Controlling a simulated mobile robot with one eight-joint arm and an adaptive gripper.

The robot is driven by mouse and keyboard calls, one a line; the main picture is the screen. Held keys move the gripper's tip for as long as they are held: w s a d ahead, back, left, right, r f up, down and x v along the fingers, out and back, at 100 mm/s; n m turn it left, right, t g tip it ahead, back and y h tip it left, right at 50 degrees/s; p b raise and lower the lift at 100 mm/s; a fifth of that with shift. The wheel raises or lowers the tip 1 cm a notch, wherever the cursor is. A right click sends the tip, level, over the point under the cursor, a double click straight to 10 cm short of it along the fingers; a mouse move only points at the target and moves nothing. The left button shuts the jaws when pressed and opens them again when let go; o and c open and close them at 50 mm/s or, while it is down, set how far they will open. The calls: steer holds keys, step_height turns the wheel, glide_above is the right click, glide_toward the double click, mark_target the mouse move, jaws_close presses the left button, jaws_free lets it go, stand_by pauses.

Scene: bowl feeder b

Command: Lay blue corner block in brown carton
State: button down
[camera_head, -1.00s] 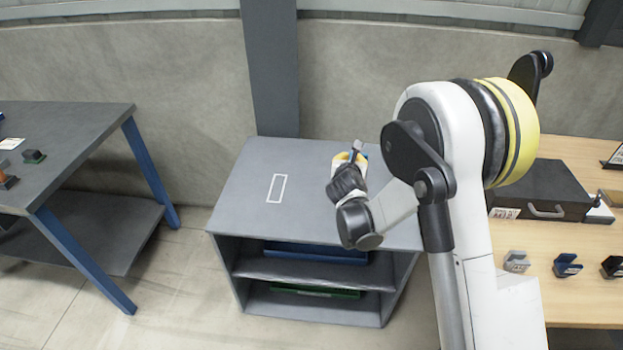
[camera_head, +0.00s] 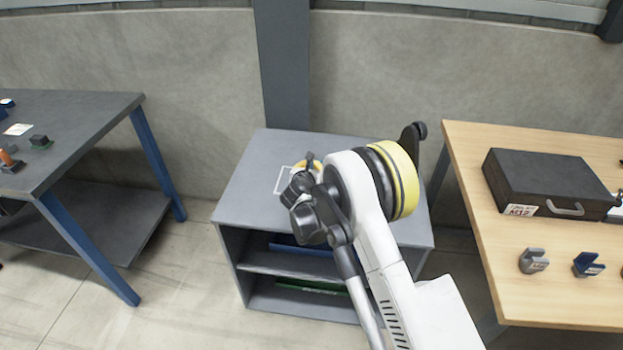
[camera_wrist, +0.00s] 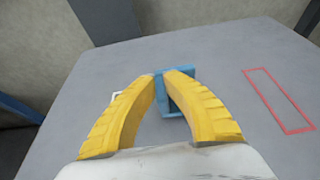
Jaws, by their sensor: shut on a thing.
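My gripper (camera_wrist: 166,76) shows yellow fingers shut on a light blue block (camera_wrist: 177,100) in the wrist view. The block looks angled, with a recess, and the fingers hide part of it. In the head view my gripper (camera_head: 303,164) is over the grey cabinet top (camera_head: 255,185), beside the white outlined rectangle. I cannot tell whether the block touches the top. A dark blue corner-shaped piece (camera_head: 588,265) stands on the wooden table. I see no brown carton in either view.
The wooden table (camera_head: 480,170) at right holds a black case (camera_head: 545,180) and a grey piece (camera_head: 533,262). A dark table (camera_head: 90,125) with small parts stands at left. The cabinet holds blue (camera_head: 300,247) and green (camera_head: 312,287) trays. A red outline (camera_wrist: 278,100) marks the top.

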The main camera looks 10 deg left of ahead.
step_height(320, 180, down, 4)
steer(key=shift+f+b, duration=0.1)
steer(key=shift+b, duration=1.05)
steer(key=c, duration=1.5)
jaws_free()
steer(key=shift+c, duration=0.2)
steer(key=shift+s+r, duration=0.1)
steer(key=shift+r, duration=0.15)
steer(key=p+v, duration=0.4)
steer(key=v, duration=0.7)
steer(key=shift+s+r, duration=0.15)
steer(key=shift+s, duration=0.2)
